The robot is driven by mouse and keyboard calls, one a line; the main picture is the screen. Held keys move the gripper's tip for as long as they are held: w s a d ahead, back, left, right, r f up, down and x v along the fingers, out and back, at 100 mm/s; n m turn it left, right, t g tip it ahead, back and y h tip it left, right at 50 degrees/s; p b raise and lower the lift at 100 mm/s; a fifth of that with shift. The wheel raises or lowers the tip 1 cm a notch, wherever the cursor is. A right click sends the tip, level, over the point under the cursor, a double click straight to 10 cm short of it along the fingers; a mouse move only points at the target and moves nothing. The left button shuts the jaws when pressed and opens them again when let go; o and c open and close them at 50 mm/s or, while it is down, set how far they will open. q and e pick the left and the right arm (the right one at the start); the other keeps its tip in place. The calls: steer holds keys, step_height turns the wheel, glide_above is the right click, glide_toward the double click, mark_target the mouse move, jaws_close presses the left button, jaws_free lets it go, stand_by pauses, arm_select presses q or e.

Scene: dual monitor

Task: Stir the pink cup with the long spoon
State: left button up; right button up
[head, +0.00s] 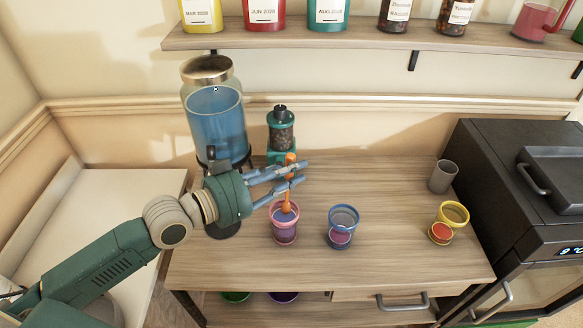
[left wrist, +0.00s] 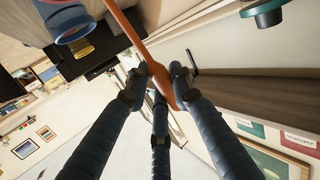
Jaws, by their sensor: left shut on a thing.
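The pink cup (head: 284,232) stands on the wooden counter, left of centre. An orange long spoon (head: 286,203) stands nearly upright with its lower end inside the cup; the cup's rim and contents hide its tip. My left gripper (head: 292,173) is above the pink cup, shut on the spoon's upper part. In the left wrist view, the orange spoon (left wrist: 126,25) runs between the blue fingers of the gripper (left wrist: 158,78). My right gripper is not in view.
A blue-rimmed cup (head: 342,232) stands right of the pink cup, and a yellow-rimmed cup (head: 449,222) and a grey cup (head: 442,176) farther right. A blue dispenser (head: 215,125) and a teal grinder (head: 281,130) stand behind. A black oven (head: 520,200) bounds the right.

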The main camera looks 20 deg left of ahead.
mark_target(289, 203)
arm_select(q)
step_height(289, 203, down, 3)
steer(key=shift+s+r+b, duration=0.15)
steer(key=shift+r+b, duration=0.05)
steer(key=shift+b, duration=0.5)
steer(key=shift+s+a+f+b, duration=0.1)
steer(key=shift+s+f+b, duration=0.1)
steer(key=shift+f+b, duration=0.75)
steer(key=shift+s+a+f+b, duration=0.15)
steer(key=shift+f+b, duration=0.45)
steer(key=shift+f, duration=0.65)
steer(key=shift+d, duration=0.1)
